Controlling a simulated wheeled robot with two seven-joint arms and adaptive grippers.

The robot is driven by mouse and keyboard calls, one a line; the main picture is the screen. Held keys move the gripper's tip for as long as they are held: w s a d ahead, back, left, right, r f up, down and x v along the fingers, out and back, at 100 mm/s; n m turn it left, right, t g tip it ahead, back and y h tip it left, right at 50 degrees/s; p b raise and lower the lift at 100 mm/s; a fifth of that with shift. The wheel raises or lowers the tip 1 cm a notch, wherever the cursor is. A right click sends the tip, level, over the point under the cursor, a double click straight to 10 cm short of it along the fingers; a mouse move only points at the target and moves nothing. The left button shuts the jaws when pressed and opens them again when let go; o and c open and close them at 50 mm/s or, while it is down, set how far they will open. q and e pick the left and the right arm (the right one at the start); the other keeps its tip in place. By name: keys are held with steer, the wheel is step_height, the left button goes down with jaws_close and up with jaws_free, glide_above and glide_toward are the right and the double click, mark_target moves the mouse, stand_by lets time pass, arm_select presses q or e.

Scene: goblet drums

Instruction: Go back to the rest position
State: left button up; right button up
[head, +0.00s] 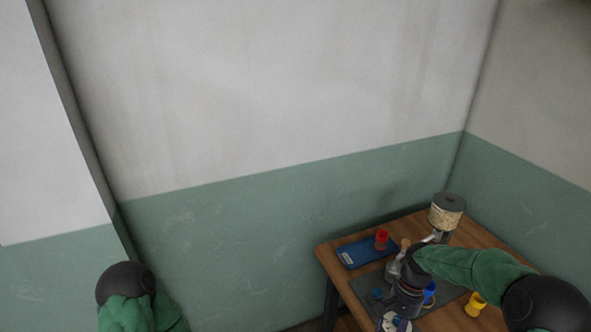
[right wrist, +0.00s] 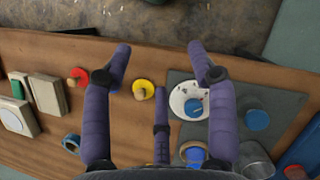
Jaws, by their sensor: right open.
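My right gripper (right wrist: 160,65) is open over the wooden table, with nothing between its spread purple fingers in the right wrist view. In the head view the right forearm reaches in from the right over the table, and its hand (head: 406,292) is dark and small. My left arm shows only as a dark rounded joint and green sleeve at the lower left, away from the table; its gripper is out of view. A yellow drum (right wrist: 143,89) and a red and yellow drum (right wrist: 77,77) stand on bare wood. A blue drum (right wrist: 193,107) sits on a white plate (right wrist: 178,104).
The table (head: 490,240) stands in the corner. It holds a grey mat (right wrist: 227,91), another blue drum (right wrist: 257,120), a blue tray (head: 358,252) with a red drum (head: 381,240), a labelled canister (head: 446,212) and boxes (right wrist: 48,95). Walls stand behind and to the right.

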steer(key=s+a+f+n+t+y, duration=0.1)
steer(key=s+a+f, duration=0.1)
steer(key=a+f, duration=0.4)
steer(key=s+a+f+n+t, duration=0.1)
steer(key=s+a+f, duration=0.25)
steer(key=f, duration=0.55)
arm_select(q)
steer(key=shift+w+d, duration=0.1)
steer(key=shift+w, duration=0.05)
arm_select(e)
steer(key=s+a+f+n+t, duration=0.1)
steer(key=s+a+f+t, duration=0.1)
steer(key=s+a+f, duration=0.4)
steer(key=s+f, duration=0.1)
steer(key=s, duration=0.3)
steer(key=shift+a+n, duration=0.25)
steer(key=shift+n, duration=0.15)
